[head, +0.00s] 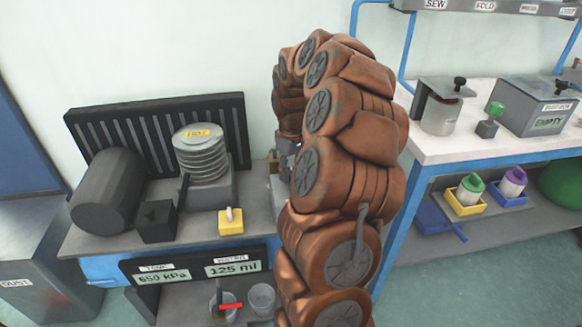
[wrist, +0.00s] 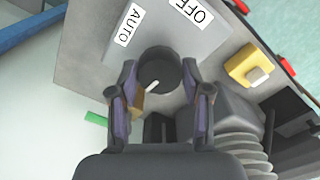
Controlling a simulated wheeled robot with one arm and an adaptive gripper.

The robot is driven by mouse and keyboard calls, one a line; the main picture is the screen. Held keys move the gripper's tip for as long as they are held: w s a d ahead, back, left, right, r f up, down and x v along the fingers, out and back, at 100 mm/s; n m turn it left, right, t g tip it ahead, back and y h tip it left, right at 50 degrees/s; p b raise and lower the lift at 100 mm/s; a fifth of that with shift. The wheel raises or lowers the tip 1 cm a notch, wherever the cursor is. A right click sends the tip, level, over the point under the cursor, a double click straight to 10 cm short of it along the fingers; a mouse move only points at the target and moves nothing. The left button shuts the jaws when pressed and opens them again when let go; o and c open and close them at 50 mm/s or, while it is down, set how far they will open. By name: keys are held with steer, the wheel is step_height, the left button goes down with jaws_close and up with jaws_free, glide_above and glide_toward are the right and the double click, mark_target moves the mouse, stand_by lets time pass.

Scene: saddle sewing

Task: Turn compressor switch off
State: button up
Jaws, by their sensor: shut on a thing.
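The compressor switch is a round black knob (wrist: 158,68) with a white pointer mark, on a grey plate (wrist: 200,45) in the wrist view. The plate carries an AUTO label (wrist: 129,25) and an OFF label (wrist: 192,9). The white mark shows on the near side of the knob, away from both labels. My gripper (wrist: 160,84) is shut on the knob, one finger on each side. In the head view my arm hides the knob and most of my gripper; only part of the grey switch box (head: 279,188) shows.
A yellow block with a pale toggle (head: 231,221) stands near the bench front; it also shows in the wrist view (wrist: 247,65). Left of the switch are a dark tank (head: 107,190) and a finned cylinder marked HOT (head: 202,155). A white-topped bench (head: 440,145) stands at right.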

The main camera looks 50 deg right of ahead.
mark_target(291, 171)
steer(key=shift+w+r+n, duration=0.1)
steer(key=shift+n, duration=0.8)
steer(key=o, duration=1.2)
steer(key=shift+c, duration=0.2)
step_height(291, 171, up, 12)
